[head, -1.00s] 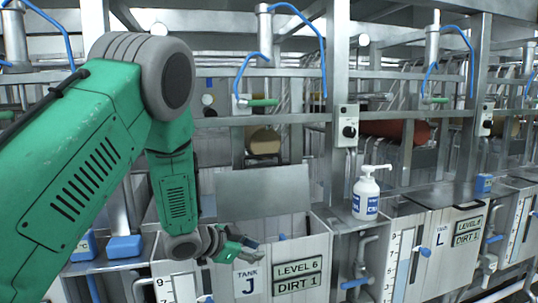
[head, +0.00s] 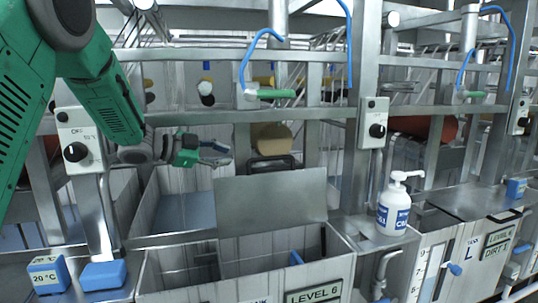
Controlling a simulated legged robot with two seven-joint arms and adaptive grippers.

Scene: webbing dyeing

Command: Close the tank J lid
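The tank J lid (head: 272,200) is a flat grey metal plate. It stands raised and nearly upright at the back of an open tank (head: 190,291), whose inside shows in front of it. The tank's label is cut off at the bottom of the picture. My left gripper (head: 222,154) is above and behind the lid's upper left corner, apart from it. Its fingers look spread, with nothing between them. My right gripper is not in view.
A white pump bottle (head: 393,206) stands on the ledge right of the tank. Blue blocks (head: 103,274) sit on the left ledge. Metal posts and a horizontal rail (head: 300,113) cross behind the tank. A control box (head: 80,143) is at left.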

